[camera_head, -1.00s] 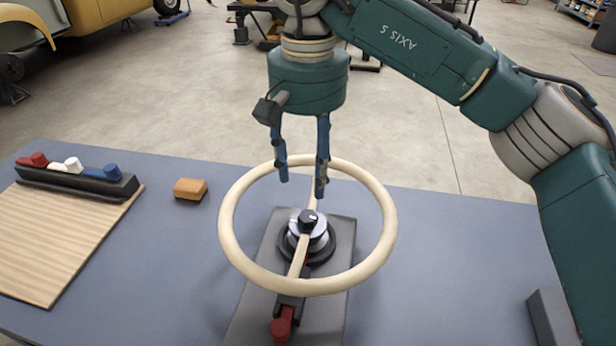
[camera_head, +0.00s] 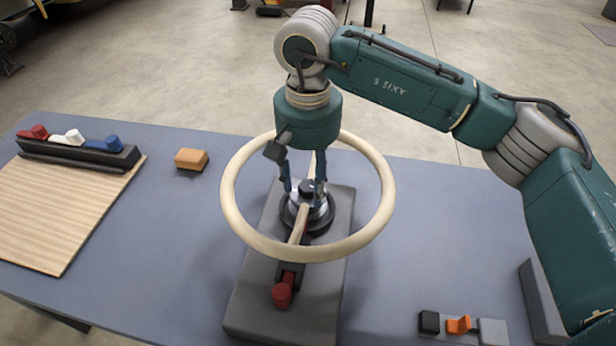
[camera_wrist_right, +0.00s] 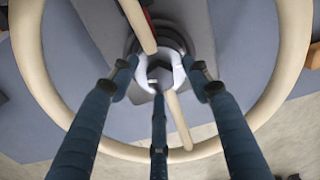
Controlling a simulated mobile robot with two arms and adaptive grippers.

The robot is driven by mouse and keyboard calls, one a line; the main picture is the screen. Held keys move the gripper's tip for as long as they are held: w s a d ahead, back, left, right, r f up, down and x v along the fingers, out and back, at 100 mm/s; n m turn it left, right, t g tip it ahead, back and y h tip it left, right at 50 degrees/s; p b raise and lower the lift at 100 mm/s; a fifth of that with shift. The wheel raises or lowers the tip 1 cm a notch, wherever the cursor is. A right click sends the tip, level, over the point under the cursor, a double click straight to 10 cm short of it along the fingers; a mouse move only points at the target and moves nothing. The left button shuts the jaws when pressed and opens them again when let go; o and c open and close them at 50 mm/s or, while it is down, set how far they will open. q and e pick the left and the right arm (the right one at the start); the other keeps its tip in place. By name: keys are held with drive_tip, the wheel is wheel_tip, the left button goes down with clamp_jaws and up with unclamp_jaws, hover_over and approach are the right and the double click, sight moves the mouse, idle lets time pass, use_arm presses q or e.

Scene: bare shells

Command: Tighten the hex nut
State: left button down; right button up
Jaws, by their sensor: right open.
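A cream steering wheel (camera_head: 250,243) sits on a hub over a grey base block (camera_head: 247,305). The small dark hex nut (camera_head: 307,186) is at the hub's centre. In the right wrist view the nut (camera_wrist_right: 157,73) lies inside a bright ring. My right gripper (camera_head: 303,188) points down inside the wheel's rim, its blue fingers open and spread around the hub. In the right wrist view its fingertips (camera_wrist_right: 161,76) surround the nut; I cannot tell whether they touch the hub. My left gripper is not in view.
A red-tipped clamp (camera_head: 283,291) sits on the base below the rim. A wooden board (camera_head: 60,210) with a dark rack (camera_head: 80,155) of coloured pieces is left. An orange block (camera_head: 191,159) lies nearby. An orange switch (camera_head: 459,324) is front right. The table (camera_head: 170,235) between is clear.

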drive_tip(key=c, duration=1.1)
drive_tip(key=shift+w+f+m+b, duration=0.2)
drive_tip(key=shift+m+b, duration=0.4)
drive_tip(key=shift+b, duration=0.2)
drive_tip(key=shift+c, duration=0.2)
drive_tip(key=shift+s+r+m+b, duration=0.1)
drive_tip(key=shift+r+m+b, duration=0.1)
drive_tip(key=shift+m+b, duration=0.6)
drive_tip(key=shift+p, duration=0.35)
